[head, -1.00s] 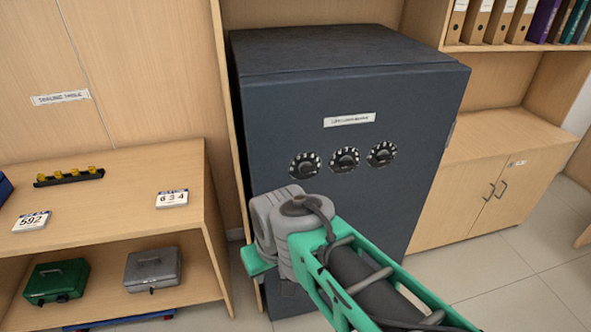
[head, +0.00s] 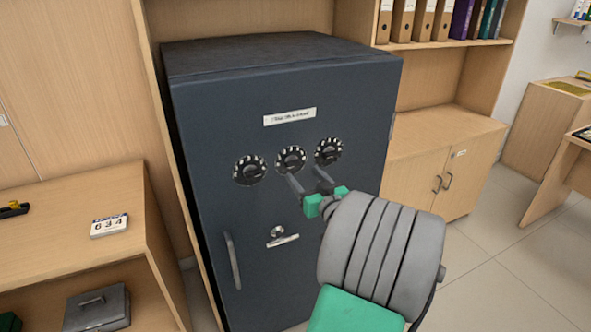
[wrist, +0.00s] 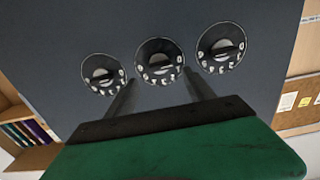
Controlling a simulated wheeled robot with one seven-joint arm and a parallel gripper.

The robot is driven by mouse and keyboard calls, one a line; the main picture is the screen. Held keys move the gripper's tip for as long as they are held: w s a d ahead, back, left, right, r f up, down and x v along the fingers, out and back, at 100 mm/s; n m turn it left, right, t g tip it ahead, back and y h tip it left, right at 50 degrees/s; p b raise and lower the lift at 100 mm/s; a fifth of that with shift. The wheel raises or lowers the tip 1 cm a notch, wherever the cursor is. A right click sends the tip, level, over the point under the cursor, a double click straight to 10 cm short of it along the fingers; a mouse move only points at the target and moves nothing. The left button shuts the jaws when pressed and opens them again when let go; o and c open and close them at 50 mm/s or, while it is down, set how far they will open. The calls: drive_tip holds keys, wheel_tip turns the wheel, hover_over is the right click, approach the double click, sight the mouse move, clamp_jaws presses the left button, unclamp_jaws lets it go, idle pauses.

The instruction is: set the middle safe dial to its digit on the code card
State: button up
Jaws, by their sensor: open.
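The dark grey safe (head: 200,120) has three black dials in a row below a white label. The middle dial (head: 291,160) has white digits around a central knob; it also shows at the centre of the wrist view (wrist: 160,60). The left dial (head: 250,170) and right dial (head: 328,151) flank it. My gripper (head: 308,180) is open, its two fingers pointing at the safe face, just below and right of the middle dial and apart from its knob. A card reading 634 (head: 109,225) lies on the wooden shelf at left. Digits on the dials are too small to read.
The safe has a long vertical handle (head: 232,260) and a smaller latch (head: 282,238) below the dials. A grey cash box (head: 97,308) sits on the lower shelf at left. A wooden cabinet (head: 440,170) stands right of the safe. Space before the dials is free except for my arm.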

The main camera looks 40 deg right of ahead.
sight(295, 166)
drive_tip(key=p+x, duration=0.1)
drive_tip(key=x, duration=0.5)
drive_tip(key=shift+c, duration=0.5)
drive_tip(key=shift+a, duration=0.1)
clamp_jaws()
